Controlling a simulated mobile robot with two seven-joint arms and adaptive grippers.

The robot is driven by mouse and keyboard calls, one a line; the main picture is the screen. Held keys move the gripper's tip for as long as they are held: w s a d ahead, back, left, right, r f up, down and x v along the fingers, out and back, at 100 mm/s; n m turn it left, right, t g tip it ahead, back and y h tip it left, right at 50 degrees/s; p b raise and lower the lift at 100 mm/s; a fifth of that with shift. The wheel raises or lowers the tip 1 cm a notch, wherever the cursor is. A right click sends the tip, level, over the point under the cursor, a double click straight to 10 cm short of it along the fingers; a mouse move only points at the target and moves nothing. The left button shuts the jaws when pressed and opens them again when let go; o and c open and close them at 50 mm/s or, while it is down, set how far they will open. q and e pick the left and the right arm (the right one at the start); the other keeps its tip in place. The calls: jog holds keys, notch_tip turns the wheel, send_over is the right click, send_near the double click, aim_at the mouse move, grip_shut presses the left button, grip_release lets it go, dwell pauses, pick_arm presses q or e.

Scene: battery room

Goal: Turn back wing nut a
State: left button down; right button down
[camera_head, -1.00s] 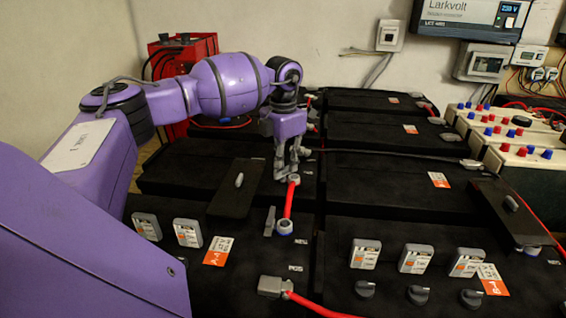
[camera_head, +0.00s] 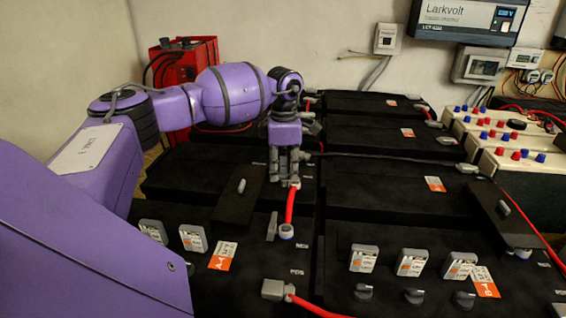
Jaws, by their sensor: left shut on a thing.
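My left gripper (camera_head: 285,172) points down at the far end of a short red cable link (camera_head: 290,206), on the black battery (camera_head: 180,175) in the second row at left. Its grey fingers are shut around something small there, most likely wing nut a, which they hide. A pale cable lug (camera_head: 294,184) shows just beside the fingertips. My right gripper is not in view.
A grey upright piece (camera_head: 272,226) stands beside the near terminal. Black covers lie on the left (camera_head: 238,196) and right (camera_head: 505,212) batteries. A grey clamp with a red cable (camera_head: 273,289) is at the front. A red case (camera_head: 183,75) stands behind my arm.

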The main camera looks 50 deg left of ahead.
pick_arm(q)
jog(key=shift+r+m, duration=0.1)
jog(key=shift+m, duration=1)
jog(key=shift+p, duration=0.3)
jog(key=c, duration=1.8)
grip_release()
jog(key=shift+c, duration=0.2)
notch_tip(320, 180, up, 12)
